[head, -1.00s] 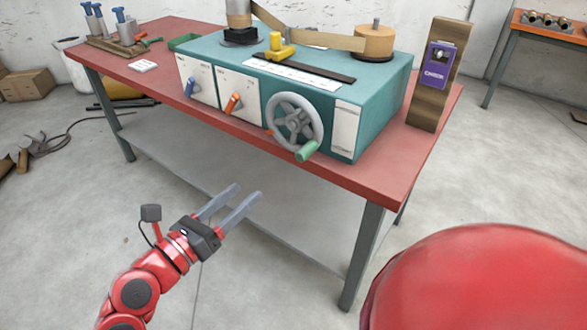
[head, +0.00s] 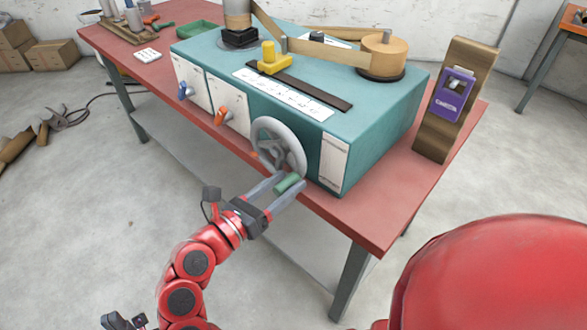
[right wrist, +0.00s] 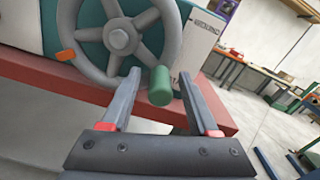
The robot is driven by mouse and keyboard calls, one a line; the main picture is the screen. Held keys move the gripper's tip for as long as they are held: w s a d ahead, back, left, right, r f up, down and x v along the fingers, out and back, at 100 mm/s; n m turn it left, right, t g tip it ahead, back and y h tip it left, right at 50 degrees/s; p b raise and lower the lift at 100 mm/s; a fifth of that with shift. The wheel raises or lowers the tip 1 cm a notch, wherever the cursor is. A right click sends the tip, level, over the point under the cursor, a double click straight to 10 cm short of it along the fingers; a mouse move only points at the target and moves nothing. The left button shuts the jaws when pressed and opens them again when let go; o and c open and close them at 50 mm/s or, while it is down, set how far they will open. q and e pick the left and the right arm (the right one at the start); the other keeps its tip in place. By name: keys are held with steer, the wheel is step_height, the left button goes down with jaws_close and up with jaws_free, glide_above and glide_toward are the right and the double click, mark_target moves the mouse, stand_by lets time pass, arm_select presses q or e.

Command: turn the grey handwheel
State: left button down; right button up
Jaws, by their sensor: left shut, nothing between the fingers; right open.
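The grey handwheel (head: 279,146) is on the front of the teal machine, with a green crank handle (head: 288,183) at its lower right. My right gripper (head: 289,178) is open, its two fingers on either side of the handle. In the right wrist view the handle (right wrist: 160,87) stands between the open fingers, with a visible gap to the right finger. The handwheel (right wrist: 119,38) fills the top of that view. My left gripper (head: 125,321) barely shows at the bottom left edge, away from the bench and mostly cut off.
The teal machine (head: 385,125) stands on a red bench (head: 385,212). Blue (head: 185,91) and orange (head: 221,115) levers stick out left of the wheel. A wooden post with a purple device (head: 454,94) stands at the right. The floor before the bench is clear.

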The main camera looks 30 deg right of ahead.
jaws_close()
stand_by(0.4)
stand_by(1.1)
